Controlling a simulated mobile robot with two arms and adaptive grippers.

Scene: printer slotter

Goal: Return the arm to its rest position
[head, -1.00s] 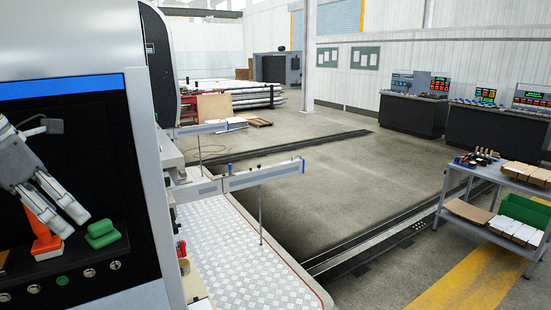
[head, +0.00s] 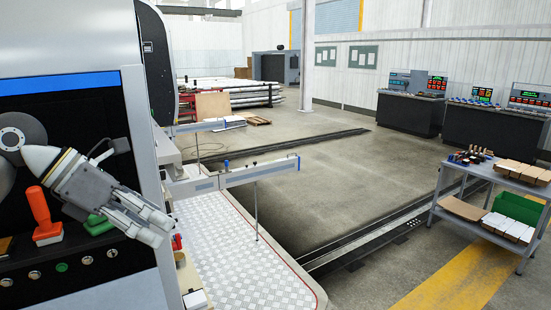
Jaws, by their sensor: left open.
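My left gripper (head: 152,225) comes in from the left in the head view. Its grey fingers point down and to the right, apart from each other, with nothing between them. It is in front of the machine's dark panel (head: 85,125) and covers part of a green handle (head: 98,226). An orange-red handle (head: 41,215) stands to the left of the gripper, apart from its fingers. My right gripper does not show.
Panel buttons, one of them green (head: 62,267), line the machine's lower edge. A metal tread platform (head: 235,270) and a rail arm (head: 245,174) lie to the right. A shelf cart (head: 500,178) with boxes stands far right.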

